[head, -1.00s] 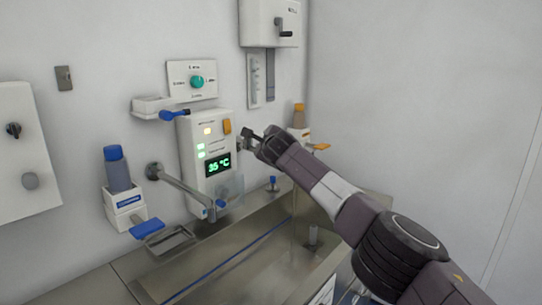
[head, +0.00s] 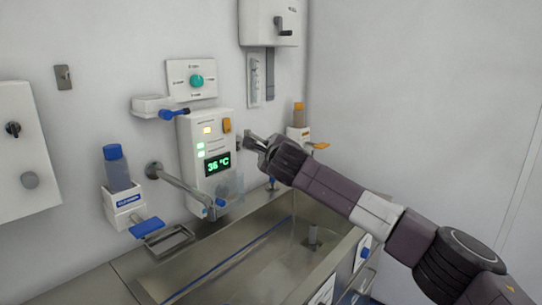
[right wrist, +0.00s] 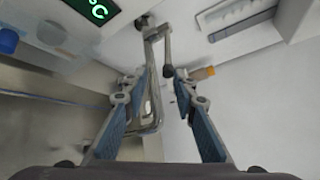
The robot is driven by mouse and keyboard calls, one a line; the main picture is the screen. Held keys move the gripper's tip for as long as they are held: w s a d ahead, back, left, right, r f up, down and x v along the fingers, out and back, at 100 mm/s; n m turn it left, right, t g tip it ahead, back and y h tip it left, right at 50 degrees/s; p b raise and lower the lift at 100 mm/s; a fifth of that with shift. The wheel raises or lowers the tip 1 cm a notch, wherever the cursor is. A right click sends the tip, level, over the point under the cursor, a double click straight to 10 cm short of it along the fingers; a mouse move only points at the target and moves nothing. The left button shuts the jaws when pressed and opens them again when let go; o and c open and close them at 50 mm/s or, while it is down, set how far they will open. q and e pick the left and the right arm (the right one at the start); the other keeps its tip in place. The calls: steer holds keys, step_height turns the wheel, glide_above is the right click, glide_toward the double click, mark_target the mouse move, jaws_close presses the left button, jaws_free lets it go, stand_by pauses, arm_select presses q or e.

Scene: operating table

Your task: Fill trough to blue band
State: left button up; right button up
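The steel trough (head: 240,251) is in the lower middle of the head view. A blue band (head: 230,258) runs along its inner wall. Its floor looks glossy, with what seems to be clear water below the band; the exact level is hard to read. My right gripper (head: 250,143) is by the wall, just right of the white control panel (head: 193,160), whose display reads 36 °C. In the right wrist view its fingers (right wrist: 155,82) are apart, with a looped metal lever (right wrist: 153,105) between or beyond them; contact cannot be told. My left gripper is out of view.
A spout (head: 185,184) reaches over the trough's left end. A short standpipe (head: 312,240) stands in the trough. A blue-capped dispenser (head: 117,170) is at left and an orange-capped bottle (head: 298,115) is behind my right gripper. Open floor lies at right.

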steer(key=shift+f+v, duration=0.25)
steer(key=shift+v, duration=0.95)
steer(key=shift+f+v, duration=0.25)
steer(key=shift+v, duration=0.9)
steer(key=shift+s, duration=0.1)
